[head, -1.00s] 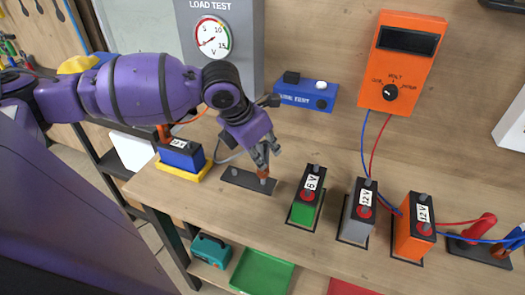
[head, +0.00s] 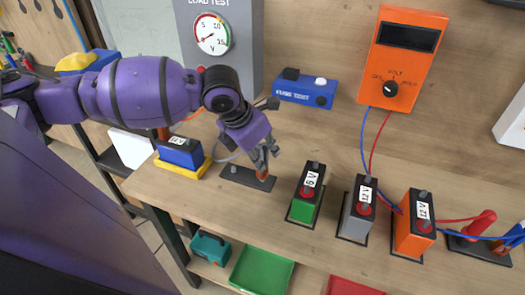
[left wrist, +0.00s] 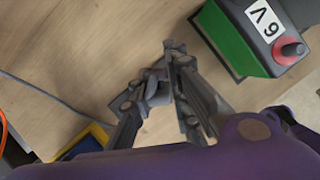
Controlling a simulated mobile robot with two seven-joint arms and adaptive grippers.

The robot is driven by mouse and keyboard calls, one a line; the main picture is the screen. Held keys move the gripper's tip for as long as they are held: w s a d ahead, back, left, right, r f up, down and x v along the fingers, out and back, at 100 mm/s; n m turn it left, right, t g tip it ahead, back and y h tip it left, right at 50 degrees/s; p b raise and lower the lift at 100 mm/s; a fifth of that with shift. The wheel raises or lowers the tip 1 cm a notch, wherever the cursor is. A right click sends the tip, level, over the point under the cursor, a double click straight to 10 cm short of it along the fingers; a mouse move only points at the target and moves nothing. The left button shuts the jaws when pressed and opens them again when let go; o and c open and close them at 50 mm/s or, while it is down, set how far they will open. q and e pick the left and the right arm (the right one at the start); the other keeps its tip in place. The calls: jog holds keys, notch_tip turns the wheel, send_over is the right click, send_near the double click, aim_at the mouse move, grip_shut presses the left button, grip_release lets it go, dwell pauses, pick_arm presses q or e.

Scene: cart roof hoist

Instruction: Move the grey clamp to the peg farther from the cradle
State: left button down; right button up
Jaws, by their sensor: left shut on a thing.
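My left gripper (head: 262,158) is shut on the grey clamp, whose reddish-brown lower part (head: 262,173) shows below the fingers. In the left wrist view the grey clamp (left wrist: 156,88) sits between the fingertips. The dark peg plate (head: 240,180) lies on the bench below. Its left peg (head: 234,170) stands bare. The clamp is at the plate's right end, over the other peg, which is hidden; whether it is fully seated I cannot tell. The yellow cradle (head: 187,172) with a blue battery (head: 180,152) is left of the plate. My right gripper is not in view.
Green (head: 306,194), grey (head: 358,219) and orange (head: 413,236) batteries stand right of the plate. A thin grey cable (left wrist: 50,92) runs to the held clamp. The blue fuse tester (head: 304,92) stands behind. Bare bench lies in front of the plate.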

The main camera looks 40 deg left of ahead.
pick_arm(q)
jog(key=shift+f, duration=0.85)
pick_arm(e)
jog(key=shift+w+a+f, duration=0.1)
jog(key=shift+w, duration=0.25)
pick_arm(q)
jog(key=c, duration=1.6)
grip_release()
jog(key=shift+r, duration=0.1)
jog(key=v, duration=0.9)
jog(key=shift+s+a, duration=0.1)
jog(key=shift+v, duration=1.35)
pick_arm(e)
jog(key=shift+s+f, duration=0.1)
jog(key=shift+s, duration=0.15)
